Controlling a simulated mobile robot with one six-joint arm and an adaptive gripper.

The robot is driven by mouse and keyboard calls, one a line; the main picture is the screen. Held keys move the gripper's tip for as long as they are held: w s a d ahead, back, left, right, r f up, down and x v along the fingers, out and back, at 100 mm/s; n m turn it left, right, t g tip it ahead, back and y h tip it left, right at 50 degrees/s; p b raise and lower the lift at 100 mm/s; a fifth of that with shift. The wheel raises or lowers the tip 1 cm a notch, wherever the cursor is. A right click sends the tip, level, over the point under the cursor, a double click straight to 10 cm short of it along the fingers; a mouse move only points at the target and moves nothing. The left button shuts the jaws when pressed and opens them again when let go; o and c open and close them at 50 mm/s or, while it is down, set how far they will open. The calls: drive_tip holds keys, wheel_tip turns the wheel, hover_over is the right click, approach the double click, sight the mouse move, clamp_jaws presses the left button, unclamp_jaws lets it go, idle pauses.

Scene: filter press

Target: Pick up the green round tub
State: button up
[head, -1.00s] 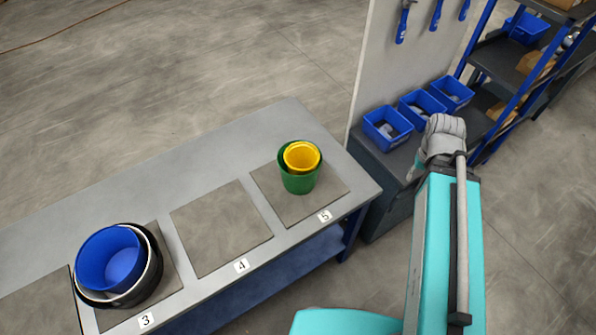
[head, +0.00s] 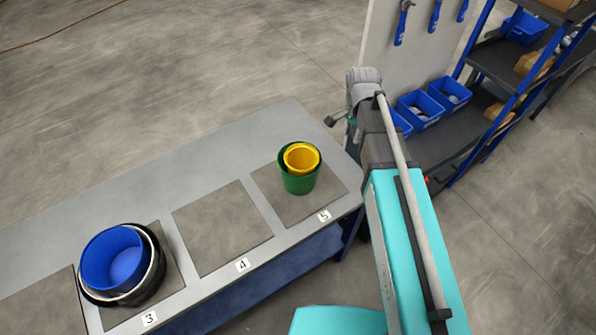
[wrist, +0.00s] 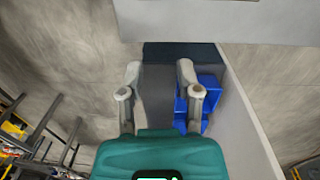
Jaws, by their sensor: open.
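The green round tub (head: 300,183) stands upright on the mat marked 5 at the right end of the grey bench. A smaller yellow tub (head: 302,159) sits nested inside it, hiding its interior. My gripper (head: 337,119) is to the right of and beyond the green tub in the head view, small and partly hidden by my arm. In the wrist view my gripper (wrist: 159,73) has its two fingers apart with nothing between them. The green tub is not visible in the wrist view.
The bench (head: 230,137) has an empty mat (head: 222,228) marked 4. A blue tub (head: 112,258) sits nested in white and black ones on mat 3. Blue bins (head: 421,108) stand on a dark surface beside a pale upright panel (head: 415,55). Shelving stands at right.

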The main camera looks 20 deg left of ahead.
drive_tip(key=a+r+m+p, duration=0.1)
drive_tip(key=a+m, duration=0.4)
drive_tip(key=a, duration=1.3)
drive_tip(key=shift+w+r+m, duration=0.25)
drive_tip(key=shift+w+m, duration=0.05)
drive_tip(key=shift+w, duration=0.1)
drive_tip(key=shift+a, duration=0.1)
drive_tip(key=f+b, duration=0.2)
drive_tip(key=f, duration=0.1)
drive_tip(key=f+b, duration=0.2)
drive_tip(key=b, duration=0.1)
drive_tip(key=f+b, duration=0.3)
drive_tip(key=shift+s+f, duration=0.3)
drive_tip(key=shift+d+f+b, duration=0.1)
drive_tip(key=shift+d+b, duration=0.1)
drive_tip(key=shift+b, duration=0.15)
drive_tip(key=f+b, duration=0.5)
drive_tip(key=shift+s+d, duration=0.2)
clamp_jaws()
